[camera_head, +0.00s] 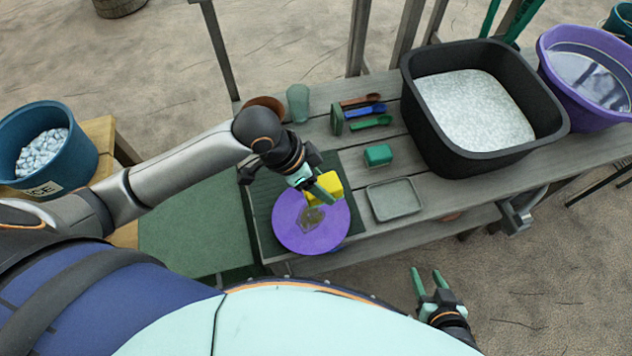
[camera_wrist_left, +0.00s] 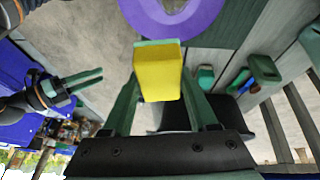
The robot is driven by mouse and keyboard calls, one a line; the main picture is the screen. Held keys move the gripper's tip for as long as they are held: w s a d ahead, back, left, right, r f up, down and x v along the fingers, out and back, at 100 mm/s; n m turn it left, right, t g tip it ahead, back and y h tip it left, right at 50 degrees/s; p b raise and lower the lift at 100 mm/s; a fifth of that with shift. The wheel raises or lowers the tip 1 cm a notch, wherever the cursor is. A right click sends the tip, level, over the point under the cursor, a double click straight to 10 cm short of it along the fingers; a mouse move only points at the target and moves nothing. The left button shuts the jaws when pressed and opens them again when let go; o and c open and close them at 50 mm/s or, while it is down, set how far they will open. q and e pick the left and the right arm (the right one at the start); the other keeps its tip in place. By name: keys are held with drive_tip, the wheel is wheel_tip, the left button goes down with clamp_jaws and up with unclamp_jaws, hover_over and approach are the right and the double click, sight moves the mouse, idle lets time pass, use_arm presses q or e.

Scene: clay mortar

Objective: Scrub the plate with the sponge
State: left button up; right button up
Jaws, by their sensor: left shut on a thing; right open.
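A purple plate (camera_head: 290,238) with a dull brownish stain (camera_head: 311,217) near its middle lies on a dark green mat at the front of the wooden table. My left gripper (camera_head: 321,188) is shut on a yellow sponge (camera_head: 330,181) at the plate's back edge, as the head view sees it. In the left wrist view the sponge (camera_wrist_left: 158,78) sits between the fingers, with a green layer at its far end towards the plate (camera_wrist_left: 198,24). I cannot tell whether sponge and plate touch. My right gripper (camera_head: 427,282) is open and empty, off the table's front edge.
Right of the plate lie a grey-green tray (camera_head: 394,213) and a small green block (camera_head: 378,155). Behind are coloured scoops (camera_head: 365,111) and a green cup (camera_head: 298,103). A black tub (camera_head: 440,140) of white granules and a purple basin (camera_head: 585,105) stand right.

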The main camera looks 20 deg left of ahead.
use_arm(q)
drive_tip(key=shift+w+f+m, duration=0.2)
drive_tip(key=shift+f+m, duration=0.2)
drive_tip(key=shift+m, duration=0.5)
drive_tip(key=shift+f+m+g, duration=0.3)
drive_tip(key=shift+m, duration=0.2)
drive_tip(key=shift+w+a+f+m, duration=0.15)
drive_tip(key=shift+a+f+m, duration=0.4)
drive_tip(key=shift+m, duration=0.35)
wheel_tip(320, 180, down, 5)
drive_tip(key=b, duration=0.6)
drive_tip(key=shift+f, duration=0.1)
